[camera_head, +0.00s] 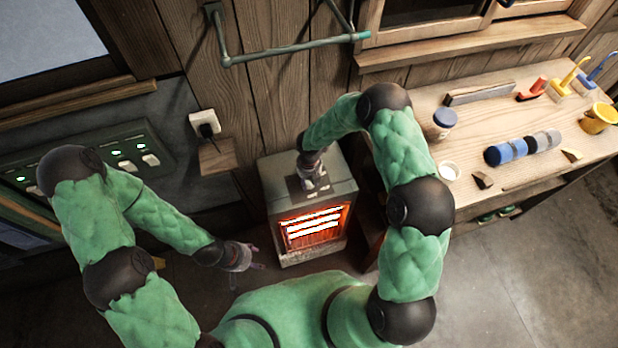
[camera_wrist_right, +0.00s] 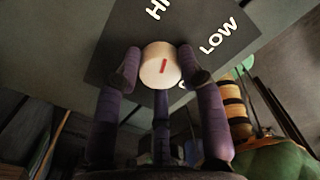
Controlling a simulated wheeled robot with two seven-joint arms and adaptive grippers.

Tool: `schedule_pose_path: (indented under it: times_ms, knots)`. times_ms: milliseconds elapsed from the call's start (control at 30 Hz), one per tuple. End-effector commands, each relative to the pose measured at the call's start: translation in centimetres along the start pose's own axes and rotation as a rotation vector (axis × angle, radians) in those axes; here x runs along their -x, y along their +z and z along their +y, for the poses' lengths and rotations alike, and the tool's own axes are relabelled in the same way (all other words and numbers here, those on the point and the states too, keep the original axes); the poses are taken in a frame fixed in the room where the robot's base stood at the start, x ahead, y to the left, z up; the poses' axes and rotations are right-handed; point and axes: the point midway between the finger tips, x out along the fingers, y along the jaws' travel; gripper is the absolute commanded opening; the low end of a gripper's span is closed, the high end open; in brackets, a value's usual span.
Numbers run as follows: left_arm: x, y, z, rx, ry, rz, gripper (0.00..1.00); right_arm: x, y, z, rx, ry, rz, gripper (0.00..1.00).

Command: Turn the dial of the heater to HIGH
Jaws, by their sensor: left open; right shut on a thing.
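The heater (camera_head: 308,208) stands on the floor against the wooden wall, its front bars glowing orange. My right gripper (camera_head: 312,184) is over its top and hides the dial in the head view. In the right wrist view the dial (camera_wrist_right: 160,68) is a round white knob with a red mark, on a dark plate (camera_wrist_right: 118,40). The fingers of my right gripper (camera_wrist_right: 160,75) are shut on it from both sides. The plate shows "LOW" and part of a word starting "HI"; another label is mostly hidden. The red mark points between these two words. My left gripper (camera_head: 245,265) is open and empty, low left of the heater.
A wooden workbench (camera_head: 520,100) with jars, rolls and tools stands to the right. A panel with switches (camera_head: 130,155) is at the left. A plugged socket (camera_head: 205,125) and a green rail (camera_head: 290,55) are on the wall. Floor is free at the lower right.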

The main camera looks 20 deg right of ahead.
Motion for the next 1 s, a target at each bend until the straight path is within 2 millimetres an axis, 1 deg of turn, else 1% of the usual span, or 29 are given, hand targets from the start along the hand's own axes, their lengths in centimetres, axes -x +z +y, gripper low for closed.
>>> schedule_pose_path:
  times_ms: [33,300,833,867,900,933,1000]
  knots:
    - [0.33,0.01,0.12,0.000,0.000,0.000,0.56,0.01,-0.14,-0.03,0.026,-0.001,0.003,0.07]
    - [0.83,0.04,0.30,0.000,0.000,0.000,0.56,-0.05,-0.09,-0.02,0.120,-0.001,0.002,0.07]
    - [0.91,0.04,0.32,0.000,0.000,0.000,0.56,-0.12,-0.09,-0.03,0.144,-0.001,0.002,0.07]
    - [0.91,0.04,0.32,0.000,0.000,0.000,0.56,-0.12,-0.09,-0.03,0.144,-0.001,0.002,0.42]
    - [0.91,0.04,0.32,0.000,0.000,0.000,0.56,-0.12,-0.09,-0.02,0.144,-0.001,0.002,0.54]
    - [0.91,0.04,0.32,0.000,0.000,0.000,0.56,-0.11,-0.09,-0.02,0.143,-0.001,0.002,0.62]
    - [0.91,0.04,0.32,0.000,0.000,0.000,0.56,-0.10,-0.07,-0.02,0.143,-0.001,0.002,0.63]
